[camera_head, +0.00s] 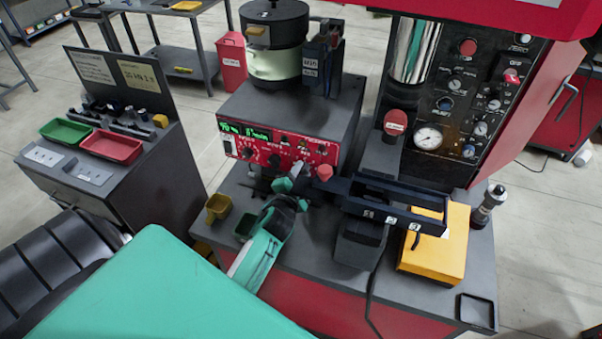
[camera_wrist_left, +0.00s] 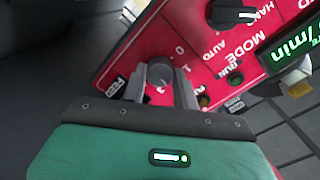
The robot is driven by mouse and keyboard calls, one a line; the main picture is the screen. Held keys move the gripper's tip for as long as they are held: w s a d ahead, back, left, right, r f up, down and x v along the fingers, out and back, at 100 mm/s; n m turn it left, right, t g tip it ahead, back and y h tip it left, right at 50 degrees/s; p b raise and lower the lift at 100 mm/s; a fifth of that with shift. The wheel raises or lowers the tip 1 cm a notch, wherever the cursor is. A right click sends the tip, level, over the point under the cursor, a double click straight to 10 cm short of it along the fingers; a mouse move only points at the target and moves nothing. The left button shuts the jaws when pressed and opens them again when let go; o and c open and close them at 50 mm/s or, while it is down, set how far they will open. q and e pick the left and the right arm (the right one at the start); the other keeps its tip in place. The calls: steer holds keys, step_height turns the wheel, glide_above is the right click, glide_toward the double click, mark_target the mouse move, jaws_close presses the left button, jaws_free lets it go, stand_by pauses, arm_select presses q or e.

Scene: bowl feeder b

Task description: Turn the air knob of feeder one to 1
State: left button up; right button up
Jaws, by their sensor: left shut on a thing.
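My left gripper (camera_head: 297,174) reaches up to the red front panel (camera_head: 262,141) of the bowl feeder. In the left wrist view, the gripper (camera_wrist_left: 160,88) has one finger on each side of a small grey round knob (camera_wrist_left: 160,71) and is shut on it. The figures 0 and 1 are printed beside the knob on the red panel, with another mark close to the finger. I cannot tell for sure which figure the knob points to. In the head view the gripper hides this knob. My right gripper is not in view.
A black MODE knob (camera_wrist_left: 232,12) with HAND and AUTO marks sits near the held knob. A red mushroom button (camera_head: 323,172) is right of my gripper. A dark rail (camera_head: 390,203), a yellow block (camera_head: 437,240) and a small yellow bin (camera_head: 217,207) stand nearby.

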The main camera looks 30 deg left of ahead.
arm_select(q)
steer(key=n+p, duration=0.1)
steer(key=n, duration=0.4)
steer(key=shift+h, duration=0.3)
steer(key=n, duration=0.3)
steer(key=shift+a+f, duration=0.1)
steer(key=shift+n+p, duration=0.3)
steer(key=shift+n, duration=0.9)
steer(key=o, duration=1)
steer(key=shift+c, duration=0.2)
steer(key=shift+s, duration=0.1)
